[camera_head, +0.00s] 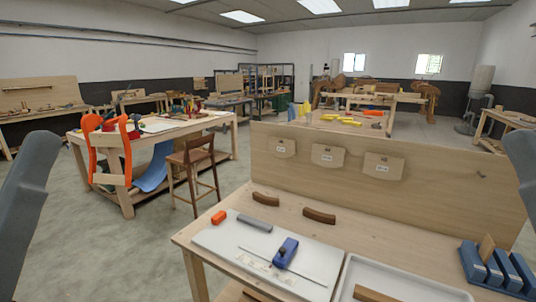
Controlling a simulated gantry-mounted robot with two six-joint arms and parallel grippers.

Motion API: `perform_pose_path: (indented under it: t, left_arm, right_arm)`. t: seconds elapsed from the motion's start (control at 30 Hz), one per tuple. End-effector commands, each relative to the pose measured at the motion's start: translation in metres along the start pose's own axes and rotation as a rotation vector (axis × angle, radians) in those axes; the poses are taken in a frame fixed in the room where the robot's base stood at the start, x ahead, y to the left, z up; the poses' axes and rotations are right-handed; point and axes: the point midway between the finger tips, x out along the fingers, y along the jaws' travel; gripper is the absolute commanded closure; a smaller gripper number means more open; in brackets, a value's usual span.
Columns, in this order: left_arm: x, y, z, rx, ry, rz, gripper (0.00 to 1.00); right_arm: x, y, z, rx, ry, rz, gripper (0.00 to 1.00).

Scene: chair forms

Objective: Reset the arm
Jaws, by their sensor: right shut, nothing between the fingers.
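Grey parts of my two arms stand at the picture's edges, the left one at the far left and the right one at the far right. My right gripper (523,165) shows only as a cut-off grey shape at the right edge, beside the upright back panel and above the workbench's right end. It is shut and empty; its fingertips cannot be made out. My left gripper's fingers are not in the picture. Neither arm visibly touches anything on the bench.
The wooden workbench (228,204) holds a white board (215,237) with a blue tool (285,252), a white tray (405,275), curved brown pieces (319,216) and a blue rack (490,270). A panel (440,180) rises behind.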

Motion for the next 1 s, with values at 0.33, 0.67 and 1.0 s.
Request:
perform_pose_path:
  t: [0.33, 0.67, 1.0]
  left_arm:
    - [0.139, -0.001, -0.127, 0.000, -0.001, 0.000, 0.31]
    - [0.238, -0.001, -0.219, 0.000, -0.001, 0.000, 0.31]
    - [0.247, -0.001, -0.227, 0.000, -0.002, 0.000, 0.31]
  right_arm:
    - [0.139, 0.002, -0.126, 0.002, -0.002, 0.001, 1.00]
    - [0.238, 0.002, -0.217, 0.002, -0.002, 0.002, 1.00]
    - [0.248, 0.002, -0.226, 0.002, -0.002, 0.002, 1.00]
